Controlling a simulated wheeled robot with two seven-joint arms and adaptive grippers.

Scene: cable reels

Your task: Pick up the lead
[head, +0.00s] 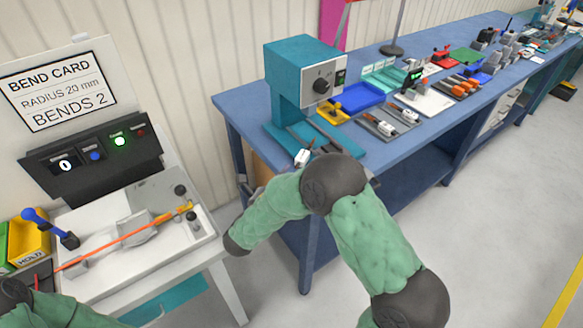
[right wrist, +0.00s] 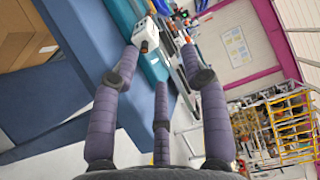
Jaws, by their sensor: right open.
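A thin straight orange strand (head: 120,243), the likeliest lead in sight, lies across the white bending station at the left. Its right end is at a yellow piece (head: 186,208). My right gripper (right wrist: 162,60) is open in the right wrist view, with nothing seen held between its fingers. A white block (right wrist: 147,35) with dark spots shows beyond its left finger; a similar white block (head: 302,157) stands at the teal machine's base in the head view. My right arm is between the station and the bench, and its fingers are mostly hidden there. My left gripper is out of view.
A teal machine (head: 302,85) with a dial stands at the near end of the blue bench (head: 232,108). Trays and tools line the bench behind it. A bend card (head: 58,90), a control box and a blue-knobbed lever (head: 48,226) are at the station. Open floor lies right.

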